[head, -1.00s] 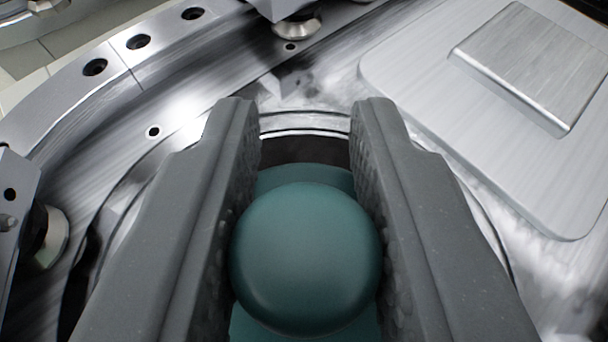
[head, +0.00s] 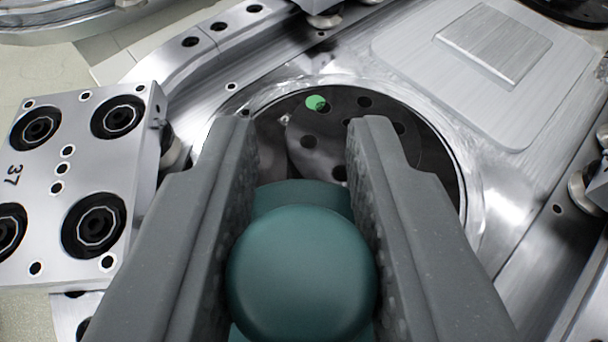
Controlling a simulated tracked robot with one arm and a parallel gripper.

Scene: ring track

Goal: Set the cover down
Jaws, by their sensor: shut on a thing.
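The cover shows as a teal round knob (head: 302,272) with a wider teal part behind it, low in the middle of the view. My gripper (head: 302,125) is shut on the knob, one grey finger on each side. The rest of the cover is hidden by the knob and the fingers. Beyond the fingertips is a round opening (head: 440,160) in the metal deck. Inside it lies a dark disc with several holes, and a green spot (head: 316,103) shows on it. The near part of the opening is hidden by the gripper and cover.
A metal block marked 37 (head: 85,178), with several black round fittings, stands at the left. A flat plate with a raised square (head: 494,44) lies on the deck at the upper right. Roller fittings (head: 590,180) stand at the right edge. The deck right of the opening (head: 520,220) is bare.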

